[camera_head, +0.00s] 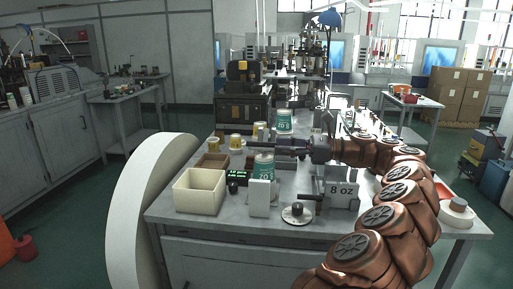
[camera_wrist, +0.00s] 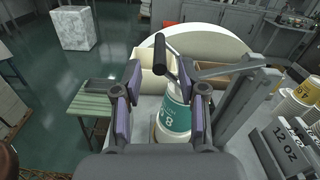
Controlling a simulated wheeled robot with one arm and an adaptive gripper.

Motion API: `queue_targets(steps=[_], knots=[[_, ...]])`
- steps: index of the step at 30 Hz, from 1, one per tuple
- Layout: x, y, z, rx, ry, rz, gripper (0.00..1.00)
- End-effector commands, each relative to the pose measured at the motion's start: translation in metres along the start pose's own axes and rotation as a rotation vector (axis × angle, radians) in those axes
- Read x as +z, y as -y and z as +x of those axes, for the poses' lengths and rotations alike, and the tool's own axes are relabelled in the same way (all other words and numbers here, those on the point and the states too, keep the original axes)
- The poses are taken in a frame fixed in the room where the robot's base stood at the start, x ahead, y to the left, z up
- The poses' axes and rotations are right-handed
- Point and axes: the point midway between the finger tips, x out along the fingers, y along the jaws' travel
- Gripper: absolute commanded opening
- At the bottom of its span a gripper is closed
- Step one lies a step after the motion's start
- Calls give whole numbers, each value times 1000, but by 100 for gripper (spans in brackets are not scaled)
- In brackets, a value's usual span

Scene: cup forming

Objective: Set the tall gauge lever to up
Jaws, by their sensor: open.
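My gripper (camera_head: 281,148) reaches left over the table in the head view, close above a white and teal cup (camera_head: 264,166). In the wrist view my gripper (camera_wrist: 158,74) is open, with its purple pads apart. A lever with a black handle (camera_wrist: 160,54) stands just past and between the fingertips, tilted up to the left; contact is not visible. Its thin rod runs to a grey bracket (camera_wrist: 228,70), which looks like the gauge's frame. A teal cup (camera_wrist: 173,112) marked 8 is below, between the fingers. In the head view the lever cannot be made out behind the gripper.
A cream bin (camera_head: 200,191) and a brown tray (camera_head: 212,161) stand at the table's left. Another teal cup (camera_head: 284,122) stands behind. A 12 OZ sign (camera_wrist: 288,149) is at the wrist view's right.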

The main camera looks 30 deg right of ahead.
Motion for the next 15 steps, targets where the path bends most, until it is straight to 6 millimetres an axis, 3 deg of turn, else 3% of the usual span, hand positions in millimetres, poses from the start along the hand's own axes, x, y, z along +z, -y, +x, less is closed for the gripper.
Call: queue_targets(steps=[5, 15], knots=[[2, -1, 15, 2, 1, -1, 41], [1, -1, 64, 4, 0, 0, 41]])
